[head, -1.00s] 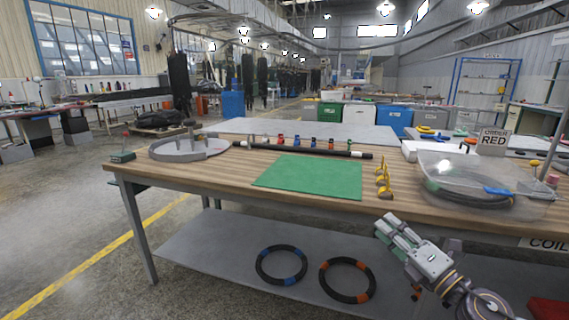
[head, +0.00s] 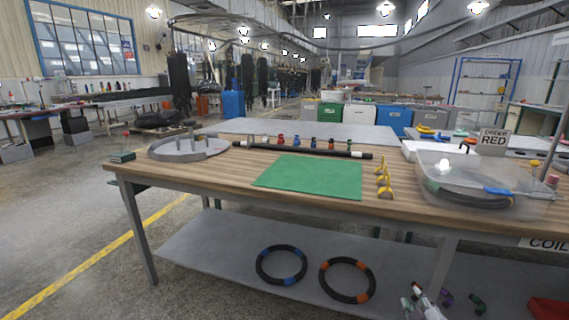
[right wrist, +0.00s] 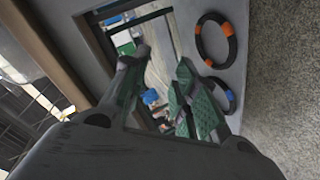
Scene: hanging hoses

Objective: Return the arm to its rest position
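My right gripper (head: 415,298) is low at the bottom edge of the head view, in front of the table and beside the lower shelf. In the right wrist view its two fingers (right wrist: 155,95) are spread apart with nothing held between them. Beyond the fingers, the wrist view shows the shelf with a hose ring with orange bands (right wrist: 197,40). My left gripper and arm do not show.
The wooden workbench (head: 220,180) carries a green mat (head: 310,177), a black hose (head: 310,150), yellow hooks (head: 384,180) and a clear bin (head: 530,205). Two hose rings, one blue-banded (head: 281,265), one orange-banded (head: 347,280), lie on the lower shelf (head: 225,255).

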